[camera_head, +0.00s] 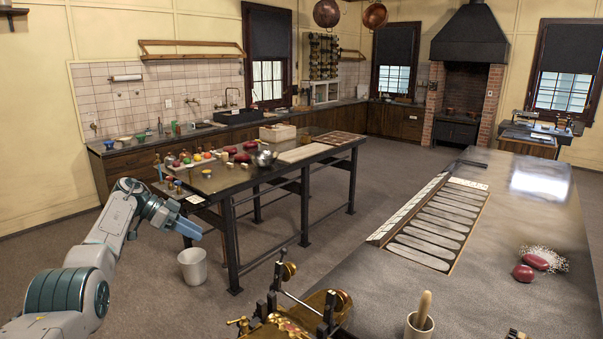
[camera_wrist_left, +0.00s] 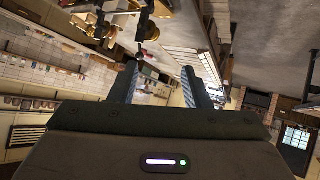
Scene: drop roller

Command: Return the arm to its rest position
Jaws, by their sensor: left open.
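My left arm comes in from the left in the head view, raised in the air over the floor. Its gripper (camera_head: 190,229) points right, short of the dark worktable, and touches nothing. In the left wrist view the gripper (camera_wrist_left: 161,76) shows two dark fingers apart with nothing held between them. The brass drop roller (camera_head: 300,315) stands at the bottom middle of the head view, to the right of the gripper and apart from it. Its lower part is cut off by the frame. My right gripper is not in view.
A dark-legged table (camera_head: 230,178) with colored items stands beyond the gripper. A white bucket (camera_head: 192,266) is on the floor below it. The near grey counter (camera_head: 500,240) holds a slotted tray (camera_head: 436,222), red lumps (camera_head: 523,273) and a mortar (camera_head: 419,326) with pestle.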

